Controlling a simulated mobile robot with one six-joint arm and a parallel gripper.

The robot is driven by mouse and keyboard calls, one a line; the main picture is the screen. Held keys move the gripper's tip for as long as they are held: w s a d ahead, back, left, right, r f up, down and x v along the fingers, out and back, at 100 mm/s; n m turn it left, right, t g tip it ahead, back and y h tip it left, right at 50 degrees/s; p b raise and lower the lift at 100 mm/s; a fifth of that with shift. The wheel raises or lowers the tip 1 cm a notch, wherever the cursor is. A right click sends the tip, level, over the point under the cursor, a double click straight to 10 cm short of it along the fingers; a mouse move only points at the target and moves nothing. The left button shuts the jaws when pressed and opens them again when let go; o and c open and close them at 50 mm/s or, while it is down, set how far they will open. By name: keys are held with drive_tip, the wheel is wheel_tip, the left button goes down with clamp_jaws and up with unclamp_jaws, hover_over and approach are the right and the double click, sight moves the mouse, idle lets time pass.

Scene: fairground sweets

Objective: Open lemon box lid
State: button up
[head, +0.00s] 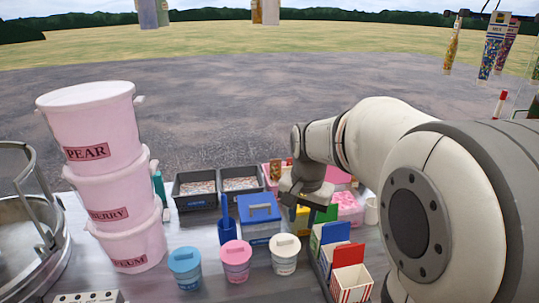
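A yellow box (301,221), which may be the lemon box, shows only in part in the head view. It sits right of the blue lidded box and behind the small cartons. I cannot read a lemon label, and its lid is mostly hidden, so I cannot tell whether it is open or shut. My gripper (292,203) points down at the upper left of the yellow box, close above it or in front of it. I cannot tell whether it touches. The fingers are small and dark, and their opening cannot be made out.
A blue lidded box (262,232) stands left of my gripper. Several lidded tubs, such as the white tub (285,260), stand in front. Open cartons (351,285) stand at the front right. Black trays (195,201) and pink boxes lie behind. Stacked pink buckets (122,215) rise at left.

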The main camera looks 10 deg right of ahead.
drive_tip(key=w+d+m+p, duration=0.2)
drive_tip(key=w+d+m, duration=0.1)
drive_tip(key=w, duration=0.3)
drive_tip(key=w+d+f+m+g+p, duration=0.1)
drive_tip(key=w+d+m+p, duration=0.1)
drive_tip(key=w, duration=0.5)
drive_tip(key=w+d+f+m+p, duration=0.1)
drive_tip(key=w+d+m+p, duration=0.1)
drive_tip(key=w+d+m, duration=0.2)
drive_tip(key=shift+w+d+f+m, duration=0.15)
drive_tip(key=shift+w+m, duration=0.25)
drive_tip(key=shift+w, duration=0.25)
drive_tip(key=shift+w+d+r+m, duration=0.15)
drive_tip(key=shift+w+m, duration=0.25)
drive_tip(key=shift+w, duration=0.2)
drive_tip(key=shift+w+f, duration=0.1)
drive_tip(key=shift+f, duration=0.25)
wheel_tip(320, 180, down, 9)
drive_tip(key=b, duration=0.5)
drive_tip(key=shift+r+b, duration=0.2)
drive_tip(key=shift+b, duration=0.2)
